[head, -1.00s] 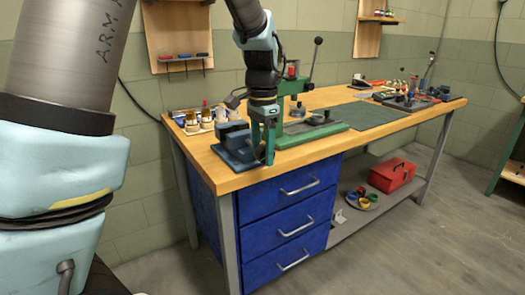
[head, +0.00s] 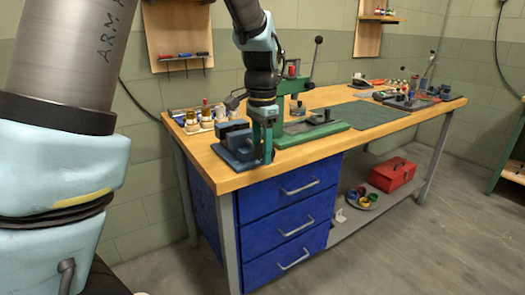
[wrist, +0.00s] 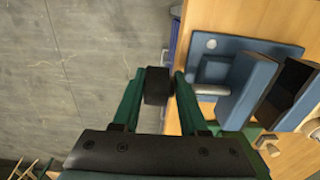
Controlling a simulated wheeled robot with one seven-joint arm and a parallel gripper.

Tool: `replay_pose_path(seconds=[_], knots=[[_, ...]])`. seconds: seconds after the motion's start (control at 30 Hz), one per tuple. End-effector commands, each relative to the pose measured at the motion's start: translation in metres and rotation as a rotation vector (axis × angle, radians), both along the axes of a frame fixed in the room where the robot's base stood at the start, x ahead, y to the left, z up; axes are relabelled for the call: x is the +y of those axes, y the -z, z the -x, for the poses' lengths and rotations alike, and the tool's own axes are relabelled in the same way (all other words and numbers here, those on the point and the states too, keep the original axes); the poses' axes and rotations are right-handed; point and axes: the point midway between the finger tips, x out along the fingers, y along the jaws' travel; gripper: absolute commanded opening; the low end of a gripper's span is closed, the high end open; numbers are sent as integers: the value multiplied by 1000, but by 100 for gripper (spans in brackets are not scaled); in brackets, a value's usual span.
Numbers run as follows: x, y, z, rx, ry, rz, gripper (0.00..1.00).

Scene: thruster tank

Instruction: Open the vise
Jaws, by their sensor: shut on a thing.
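The vise is blue and sits at the near left corner of the wooden bench; its body (head: 234,132) stands on a blue base. In the wrist view, the vise (wrist: 245,90) shows at the right, with a jaw gap and a silver screw (wrist: 210,90) pointing toward my gripper. My gripper (head: 268,158) points down at the vise's right side, by the bench's front edge. In the wrist view its green fingers (wrist: 158,98) are shut on a dark block, seemingly the vise handle (wrist: 157,86). The handle's join to the screw is partly hidden behind the right finger.
A green press (head: 318,130) with a lever stands just right of my gripper. Small bottles (head: 205,116) stand behind the vise. A green mat (head: 360,115) lies clear farther right. Blue drawers (head: 290,215) are below, and open floor lies in front.

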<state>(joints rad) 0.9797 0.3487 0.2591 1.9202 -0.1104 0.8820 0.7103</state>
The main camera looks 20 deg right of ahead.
Motion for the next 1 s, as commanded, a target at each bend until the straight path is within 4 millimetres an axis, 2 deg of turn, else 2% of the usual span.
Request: replay_pose_path(seconds=[0.03,0.37,1.0], knots=[[-2,1,6,12,6,-3,0],[-1,6,8,2,5,64,0],[2,14,9,-67,9,416,0]])
